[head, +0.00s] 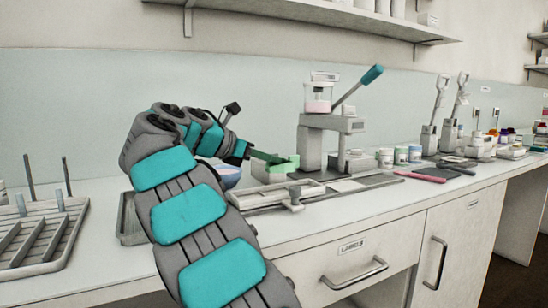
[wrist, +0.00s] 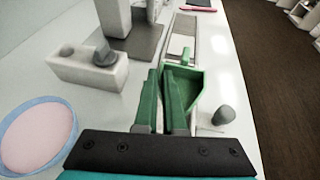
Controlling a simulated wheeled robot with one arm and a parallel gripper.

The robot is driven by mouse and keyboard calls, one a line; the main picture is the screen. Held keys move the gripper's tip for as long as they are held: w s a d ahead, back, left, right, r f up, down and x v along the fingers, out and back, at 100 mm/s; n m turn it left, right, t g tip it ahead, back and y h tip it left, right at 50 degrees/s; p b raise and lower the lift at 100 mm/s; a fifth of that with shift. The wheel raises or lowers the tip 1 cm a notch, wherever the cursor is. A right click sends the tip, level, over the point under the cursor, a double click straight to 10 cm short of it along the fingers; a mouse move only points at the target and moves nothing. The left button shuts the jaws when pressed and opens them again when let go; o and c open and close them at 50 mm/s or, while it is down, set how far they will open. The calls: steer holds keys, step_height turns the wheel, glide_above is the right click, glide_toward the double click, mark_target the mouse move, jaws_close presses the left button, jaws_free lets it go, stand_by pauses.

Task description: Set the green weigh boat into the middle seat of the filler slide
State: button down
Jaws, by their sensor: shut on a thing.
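The green weigh boat (wrist: 184,88) is an open, angular tray held in front of my gripper (wrist: 167,108) in the wrist view. My gripper is shut on it at its near end. In the head view the green weigh boat (head: 286,163) shows at the tip of my gripper (head: 256,156), over the far side of the filler slide. The filler slide (head: 278,196) is a long pale rail along the counter's front. In the wrist view the slide (wrist: 184,28) runs away beyond the boat, which hides part of it, including the middle seat. I cannot tell whether the boat touches it.
A grey knob (wrist: 223,115) stands beside the boat on the right. A pale block with knobs (wrist: 88,68) and a bowl of pink cream (wrist: 38,135) lie left. The lever press (head: 325,125) stands behind. A grey rack (head: 40,235) sits far left.

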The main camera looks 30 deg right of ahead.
mark_target(270, 192)
steer(key=shift+s+f, duration=0.1)
steer(key=shift+f, duration=0.6)
steer(key=shift+f+b, duration=1.1)
steer(key=shift+b, duration=0.05)
steer(key=shift+r+p, duration=0.1)
steer(key=shift+p, duration=0.35)
steer(key=shift+f+p, duration=0.3)
steer(key=shift+p, duration=0.4)
steer(key=shift+f, duration=0.35)
steer(key=shift+f, duration=0.3)
